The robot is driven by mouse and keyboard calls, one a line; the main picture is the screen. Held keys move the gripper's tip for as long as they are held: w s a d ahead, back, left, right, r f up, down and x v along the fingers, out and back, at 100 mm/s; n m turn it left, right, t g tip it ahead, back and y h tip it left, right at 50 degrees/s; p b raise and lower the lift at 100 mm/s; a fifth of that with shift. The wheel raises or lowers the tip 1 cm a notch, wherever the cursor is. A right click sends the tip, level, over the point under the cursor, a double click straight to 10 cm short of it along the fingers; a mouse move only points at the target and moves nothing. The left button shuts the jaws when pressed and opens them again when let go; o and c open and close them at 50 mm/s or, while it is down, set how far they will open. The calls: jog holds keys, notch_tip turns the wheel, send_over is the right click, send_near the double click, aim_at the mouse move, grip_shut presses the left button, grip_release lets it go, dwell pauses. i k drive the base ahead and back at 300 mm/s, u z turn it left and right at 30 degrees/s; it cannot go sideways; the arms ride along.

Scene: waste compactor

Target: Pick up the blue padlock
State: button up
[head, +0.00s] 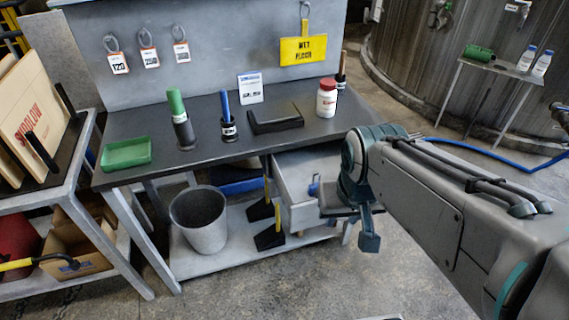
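A small blue object (314,187), likely the blue padlock, shows at the open grey drawer (292,187) under the workbench. It is partly covered by my arm's end, and its shape is too small to make out fully. My gripper (362,226) hangs just right of it and lower in the picture, in front of the bench. One dark finger points down. The other finger is not clearly seen, so its opening and any hold on the padlock cannot be told.
The workbench (213,152) carries a green tray (126,153), a black tray (275,122), a white bottle (326,98) and upright handled tools. A grey bin (199,218) stands on its lower shelf.

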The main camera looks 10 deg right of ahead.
aim_at(312, 190)
jog(key=u, duration=0.2)
jog(key=i, duration=0.6)
jog(key=z, duration=0.95)
